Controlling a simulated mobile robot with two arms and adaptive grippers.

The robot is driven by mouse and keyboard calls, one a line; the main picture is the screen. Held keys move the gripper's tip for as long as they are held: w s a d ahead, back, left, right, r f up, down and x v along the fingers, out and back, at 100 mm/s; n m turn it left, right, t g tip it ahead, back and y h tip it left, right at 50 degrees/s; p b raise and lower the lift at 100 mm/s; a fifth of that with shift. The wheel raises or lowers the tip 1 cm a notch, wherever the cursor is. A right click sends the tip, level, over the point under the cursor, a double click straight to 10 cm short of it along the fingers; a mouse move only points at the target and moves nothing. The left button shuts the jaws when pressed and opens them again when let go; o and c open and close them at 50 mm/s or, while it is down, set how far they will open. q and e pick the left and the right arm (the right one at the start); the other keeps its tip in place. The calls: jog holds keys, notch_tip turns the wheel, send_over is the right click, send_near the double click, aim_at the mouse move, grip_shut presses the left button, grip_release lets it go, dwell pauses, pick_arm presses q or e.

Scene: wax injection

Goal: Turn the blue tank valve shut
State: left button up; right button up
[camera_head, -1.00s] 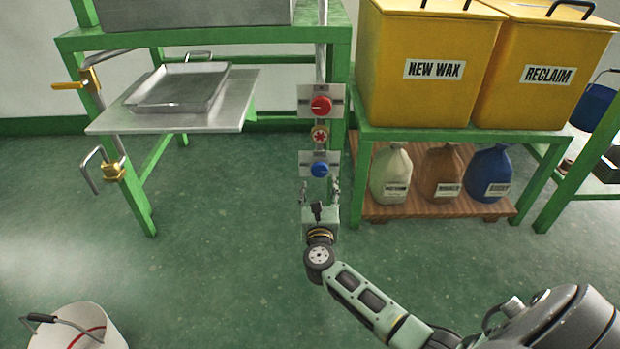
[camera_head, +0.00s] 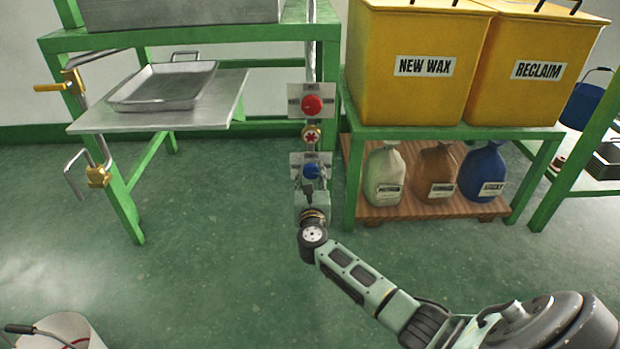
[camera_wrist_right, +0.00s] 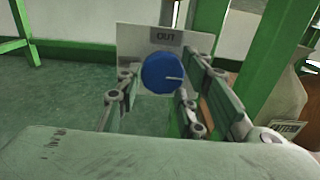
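The blue valve knob (camera_head: 312,170) sits low on the vertical pipe, on a light plate. In the right wrist view the blue knob (camera_wrist_right: 161,73) is round with a pale mark pointing right, under a label reading "OUT". My right gripper (camera_head: 311,182) is right in front of the knob. In the wrist view its fingers (camera_wrist_right: 160,105) are apart, one on each side of the knob's lower part, and I see no clear contact. The left gripper is not in view.
A red knob (camera_head: 312,105) and a small red valve wheel (camera_head: 311,135) sit above on the same pipe. A green stand with yellow wax bins (camera_head: 408,66) is close on the right. A metal tray shelf (camera_head: 215,113) is on the left. A white bucket (camera_head: 72,328) stands at lower left.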

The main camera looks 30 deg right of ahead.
jog(key=shift+a, duration=0.1)
jog(key=c, duration=0.5)
jog(key=shift+o, duration=0.2)
